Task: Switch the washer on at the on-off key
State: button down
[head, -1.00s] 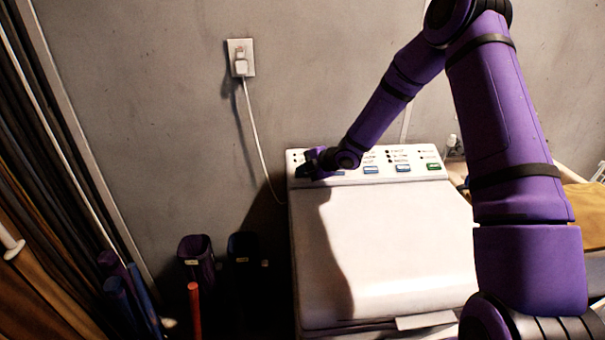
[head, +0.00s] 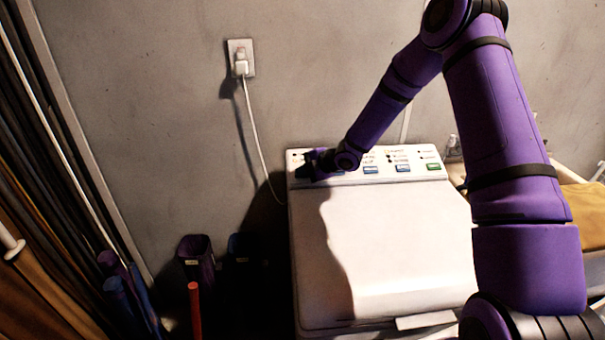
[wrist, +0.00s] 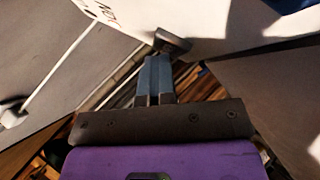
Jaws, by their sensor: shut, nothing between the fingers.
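The white washer (head: 400,250) stands against the wall with its lid closed. Its control panel (head: 436,179) runs along the back, with several blue keys, such as one blue key (head: 403,168), and a green key (head: 433,166) at the right end. My gripper (head: 304,168) is at the panel's left end and covers that part, so any key there is hidden. In the wrist view my gripper (wrist: 170,42) is shut and empty, its tips at the edge of the white panel (wrist: 215,22). I cannot tell whether they touch it. Part of a dark label shows on the panel there.
A wall outlet (head: 241,58) has a plug, and its white cord (head: 262,140) hangs down behind the washer's left side. Dark bins (head: 196,258) and a red pole (head: 194,310) stand left of the washer. A tan item (head: 585,208) lies at the right.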

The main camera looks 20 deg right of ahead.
jog(key=shift+s, duration=0.1)
dwell(0.3)
jog(key=shift+s+r, duration=0.3)
jog(key=shift+r, duration=0.5)
jog(key=shift+s+a+r, duration=0.1)
jog(key=shift+s+r, duration=0.2)
jog(key=shift+r, duration=0.5)
jog(key=shift+s+a+r, duration=0.1)
jog(key=shift+s+r, duration=0.2)
jog(key=shift+r, duration=0.45)
jog(key=shift+s+r, duration=0.3)
jog(key=shift+r, duration=0.5)
